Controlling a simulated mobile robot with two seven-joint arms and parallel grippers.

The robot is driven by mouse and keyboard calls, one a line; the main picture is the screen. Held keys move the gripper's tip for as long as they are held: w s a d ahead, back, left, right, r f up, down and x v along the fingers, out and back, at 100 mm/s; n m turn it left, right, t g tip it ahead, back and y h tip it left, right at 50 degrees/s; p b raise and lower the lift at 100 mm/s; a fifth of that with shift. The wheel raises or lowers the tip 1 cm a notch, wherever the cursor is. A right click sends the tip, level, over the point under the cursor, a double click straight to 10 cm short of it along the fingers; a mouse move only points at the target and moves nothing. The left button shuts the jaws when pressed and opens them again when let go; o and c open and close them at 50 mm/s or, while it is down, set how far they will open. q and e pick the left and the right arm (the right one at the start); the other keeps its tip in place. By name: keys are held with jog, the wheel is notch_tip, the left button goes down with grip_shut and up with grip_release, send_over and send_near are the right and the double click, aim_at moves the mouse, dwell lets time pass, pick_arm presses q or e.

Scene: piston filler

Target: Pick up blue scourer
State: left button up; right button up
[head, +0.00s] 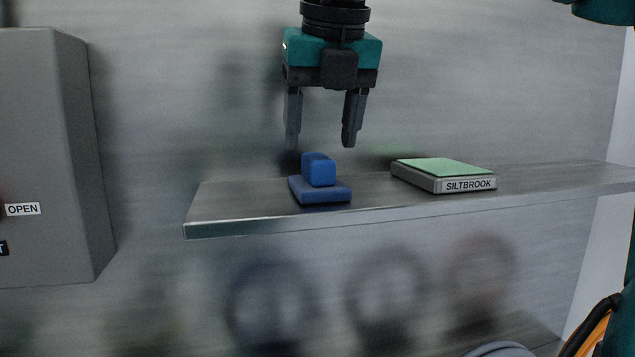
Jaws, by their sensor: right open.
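The blue scourer (319,183) sits on the grey metal shelf (230,207), left of the shelf's middle. It has a flat, darker blue base and a raised blue block on top. My right gripper (322,142) hangs from above with its fingers pointing down. It is open and empty, and its fingertips show just above the blue block in the picture. I cannot tell the exact gap in depth. My left gripper is not in view.
A grey box with a green pad on top (443,173), labelled SILTBROOK, lies on the shelf right of the scourer. A grey cabinet (50,150) with an OPEN label stands at the left. The shelf's left end is bare. Blurred round shapes show on the wall below.

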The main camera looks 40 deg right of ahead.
aim_at(319, 156)
jog(key=x, duration=0.4)
jog(key=shift+w+d+f+b, duration=0.1)
jog(key=shift+f+b, duration=0.05)
jog(key=shift+b, duration=0.2)
jog(key=c, duration=1.1)
